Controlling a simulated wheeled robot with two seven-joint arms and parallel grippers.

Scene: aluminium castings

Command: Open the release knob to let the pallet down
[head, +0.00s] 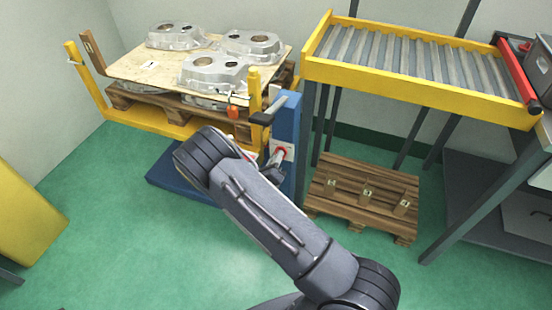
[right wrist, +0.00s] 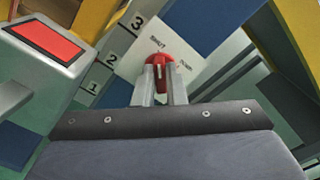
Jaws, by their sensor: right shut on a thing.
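The release knob is red and sits in front of a white label plate on the blue post (head: 286,125). In the right wrist view the red knob (right wrist: 160,62) is between the two fingers of my right gripper (right wrist: 160,85), which is shut on it. In the head view my right gripper (head: 272,160) reaches the post, partly hidden behind my arm. The pallet (head: 180,110) rests raised on the yellow lift frame (head: 140,121), with a board (head: 140,68) and several aluminium castings (head: 215,70) on it. My left gripper is not in view.
A yellow roller conveyor (head: 400,70) stands at the right. An empty wooden pallet (head: 362,198) with number tags lies on the floor under it. A black lever (head: 268,110) sticks out near the post's top. The green floor (head: 100,210) at front left is clear.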

